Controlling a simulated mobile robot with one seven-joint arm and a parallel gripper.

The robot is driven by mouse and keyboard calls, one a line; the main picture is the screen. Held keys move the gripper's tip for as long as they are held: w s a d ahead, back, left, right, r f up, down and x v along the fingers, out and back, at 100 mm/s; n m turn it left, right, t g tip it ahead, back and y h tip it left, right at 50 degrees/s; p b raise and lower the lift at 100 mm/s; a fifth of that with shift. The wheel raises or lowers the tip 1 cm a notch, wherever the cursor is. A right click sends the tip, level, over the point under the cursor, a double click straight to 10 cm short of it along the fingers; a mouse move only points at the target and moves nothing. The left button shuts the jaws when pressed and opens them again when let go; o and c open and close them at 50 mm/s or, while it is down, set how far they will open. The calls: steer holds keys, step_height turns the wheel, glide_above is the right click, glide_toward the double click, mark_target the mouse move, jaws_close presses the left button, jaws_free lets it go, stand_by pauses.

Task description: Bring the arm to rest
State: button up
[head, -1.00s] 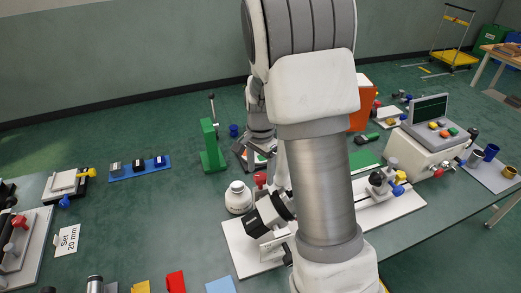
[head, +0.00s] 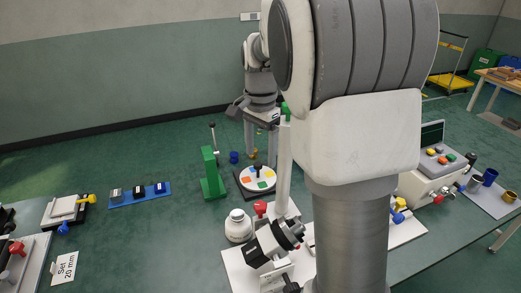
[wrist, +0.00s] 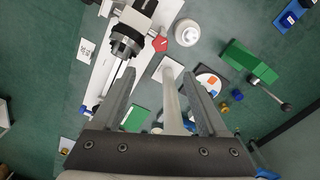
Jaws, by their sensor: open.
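My gripper (head: 261,156) hangs fingers-down at the end of my raised arm, above the table. It is open, with no object visibly held. In the wrist view my gripper (wrist: 158,72) shows its two fingers wide apart. A white post (head: 284,170) with a green top stands in front of it in the head view. The post (wrist: 172,100) appears between the fingers in the wrist view; I cannot tell its distance from them. A round dial with coloured patches (head: 246,181) lies below the gripper. My large arm link hides the middle right of the table.
A green stand with a lever (head: 212,175) and a blue cup (head: 234,157) are left of the dial. A white round-topped jar (head: 238,227) and a black-and-white clamp device (head: 272,242) are nearer. A white machine (head: 430,181) stands right. Open floor lies behind the table.

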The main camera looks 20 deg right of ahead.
stand_by(0.4)
steer(key=s+a+r+n+t, duration=0.2)
steer(key=s+n, duration=0.4)
steer(key=s, duration=0.4)
steer(key=s+a+r+n+t, duration=0.2)
steer(key=s+a+n, duration=0.3)
steer(key=s, duration=0.6)
steer(key=shift+s+r+n+t, duration=0.3)
steer(key=shift+n+t, duration=0.5)
steer(key=shift+n, duration=0.2)
steer(key=shift+w, duration=0.1)
